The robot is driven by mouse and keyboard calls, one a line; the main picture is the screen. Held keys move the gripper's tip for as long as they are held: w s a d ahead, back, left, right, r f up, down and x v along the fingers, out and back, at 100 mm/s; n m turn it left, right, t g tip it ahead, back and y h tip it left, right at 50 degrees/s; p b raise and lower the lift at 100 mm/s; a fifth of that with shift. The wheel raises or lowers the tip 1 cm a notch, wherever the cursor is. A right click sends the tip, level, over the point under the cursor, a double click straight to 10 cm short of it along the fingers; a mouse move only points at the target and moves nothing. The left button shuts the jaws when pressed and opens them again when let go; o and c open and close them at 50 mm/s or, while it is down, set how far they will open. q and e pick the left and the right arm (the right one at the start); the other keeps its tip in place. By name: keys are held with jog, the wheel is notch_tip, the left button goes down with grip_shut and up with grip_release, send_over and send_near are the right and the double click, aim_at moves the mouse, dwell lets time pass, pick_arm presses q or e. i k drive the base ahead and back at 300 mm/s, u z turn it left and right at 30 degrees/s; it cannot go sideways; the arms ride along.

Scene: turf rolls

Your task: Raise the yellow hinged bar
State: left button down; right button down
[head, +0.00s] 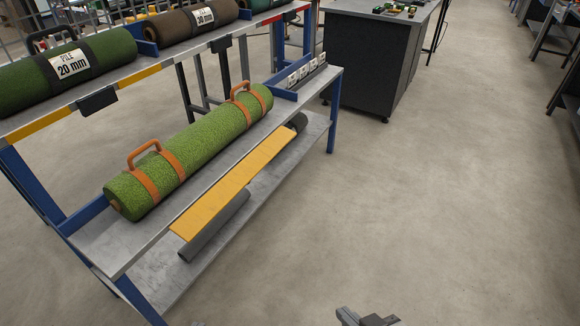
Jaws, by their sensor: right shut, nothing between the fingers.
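The yellow hinged bar (235,186) is a long flat strip along the front edge of the middle shelf (98,246). It sits at or just below the shelf edge, above the lower shelf; its exact tilt is hard to tell. Behind it, a green turf roll (203,142) with two orange straps and handles lies on the middle shelf. My right gripper (367,318) shows only partly at the bottom edge of the head view. It is shut and empty, well to the right of and apart from the bar.
A grey tube (214,228) lies on the lower shelf (168,278), partly under the bar. More labelled rolls (62,72) rest on the upper shelf. A dark cabinet (368,65) stands behind at the right. The floor right of the rack is clear.

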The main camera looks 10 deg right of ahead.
aim_at(193, 221)
jog(key=u, duration=0.35)
jog(key=i, duration=0.85)
jog(key=u, duration=0.65)
